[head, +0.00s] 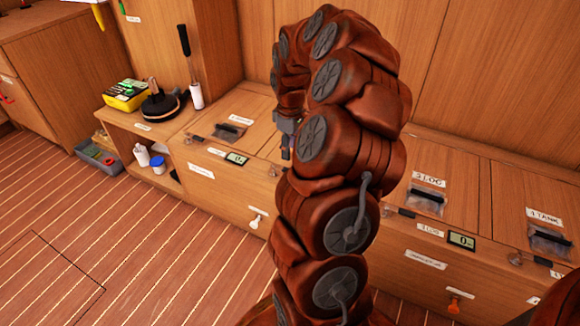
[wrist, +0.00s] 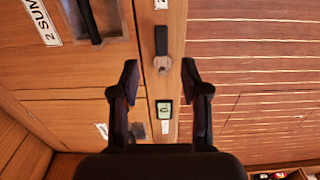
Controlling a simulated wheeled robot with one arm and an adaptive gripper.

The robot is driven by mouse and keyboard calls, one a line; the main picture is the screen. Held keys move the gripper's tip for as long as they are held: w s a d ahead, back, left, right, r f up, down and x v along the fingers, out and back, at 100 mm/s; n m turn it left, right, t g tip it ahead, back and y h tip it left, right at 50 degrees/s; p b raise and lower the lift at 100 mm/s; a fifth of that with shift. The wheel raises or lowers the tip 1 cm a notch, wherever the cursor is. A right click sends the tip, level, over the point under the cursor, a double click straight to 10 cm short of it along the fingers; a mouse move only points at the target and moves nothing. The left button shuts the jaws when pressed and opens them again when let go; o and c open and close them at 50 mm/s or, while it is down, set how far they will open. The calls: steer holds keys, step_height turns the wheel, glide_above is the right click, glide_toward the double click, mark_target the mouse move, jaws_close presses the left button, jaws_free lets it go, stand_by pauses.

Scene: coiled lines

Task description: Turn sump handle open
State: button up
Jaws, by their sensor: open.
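In the wrist view, a label reading "2 SUN...", cut off by the frame edge (wrist: 40,20), sits beside a recess with a dark bar (wrist: 88,20). A small beige turn handle (wrist: 162,65) sits on the narrow wooden edge strip, just below a black block (wrist: 161,40). My gripper (wrist: 160,76) is open, with one finger on each side of the beige handle and visible gaps to both. Whether the fingertips are down at its height I cannot tell. In the head view my gripper (head: 286,150) is partly hidden behind my arm, over the locker front edge.
A small green display (wrist: 164,110) lies on the strip between my fingers. Neighbouring lockers carry the 3 LOG label (head: 428,180) and the TANK label (head: 545,215). A white knob (head: 256,221) and an orange knob (head: 455,303) stick out of the fronts. The plank floor (head: 120,250) is clear.

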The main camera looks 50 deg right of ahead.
mark_target(283, 169)
step_height(283, 169, down, 8)
steer(key=b, duration=0.2)
steer(key=shift+r+b, duration=0.2)
steer(key=shift+b, duration=0.2)
jaws_close()
stand_by(0.5)
